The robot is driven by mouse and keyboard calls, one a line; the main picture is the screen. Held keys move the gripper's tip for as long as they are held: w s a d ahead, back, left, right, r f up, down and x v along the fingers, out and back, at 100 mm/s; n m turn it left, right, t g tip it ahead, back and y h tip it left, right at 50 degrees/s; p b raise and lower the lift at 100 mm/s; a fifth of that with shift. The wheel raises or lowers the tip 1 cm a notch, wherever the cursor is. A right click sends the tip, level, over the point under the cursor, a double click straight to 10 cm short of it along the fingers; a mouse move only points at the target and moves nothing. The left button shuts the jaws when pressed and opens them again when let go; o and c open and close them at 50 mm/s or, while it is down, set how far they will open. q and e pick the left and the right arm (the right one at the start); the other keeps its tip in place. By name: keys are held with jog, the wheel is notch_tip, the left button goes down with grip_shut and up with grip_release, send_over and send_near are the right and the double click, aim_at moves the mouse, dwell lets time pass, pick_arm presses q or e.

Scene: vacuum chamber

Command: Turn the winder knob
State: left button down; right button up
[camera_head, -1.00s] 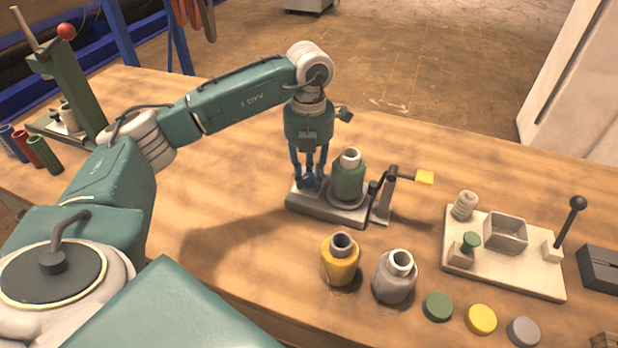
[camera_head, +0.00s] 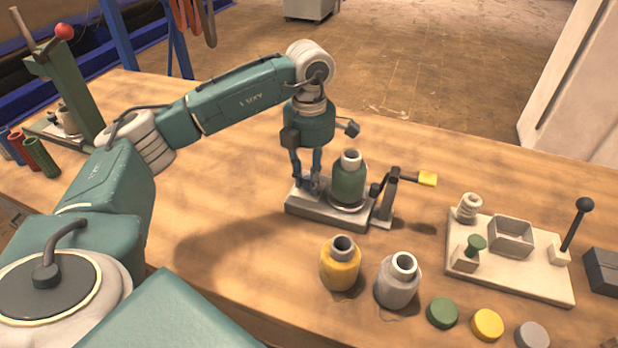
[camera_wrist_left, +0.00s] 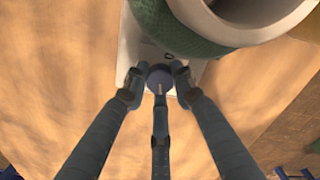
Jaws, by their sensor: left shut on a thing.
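The winder stands on the table as a grey base plate (camera_head: 300,208) carrying a green bobbin (camera_head: 349,186) with a white neck. At its right is a small post with a crank arm and a yellow handle (camera_head: 428,179). My left gripper (camera_head: 308,184) points straight down at the left end of the base, beside the bobbin. Its three fingers are shut on the dark blue winder knob (camera_wrist_left: 159,75), seen between the fingertips in the wrist view. In the head view the fingers mostly hide the knob. My right gripper is not in view.
A yellow bottle (camera_head: 340,264) and a grey bottle (camera_head: 398,281) stand in front of the winder. Green, yellow and grey discs lie to their right. A cream board (camera_head: 510,262) with a lever stands further right. A green press (camera_head: 73,95) and coloured cylinders are at the left.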

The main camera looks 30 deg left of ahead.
pick_arm(q)
jog(key=shift+w+r, duration=0.2)
jog(key=shift+r, duration=0.05)
jog(key=c, duration=1.4)
grip_release()
jog(key=shift+c, duration=0.2)
jog(key=shift+s+f, duration=0.1)
notch_tip(320, 180, up, 12)
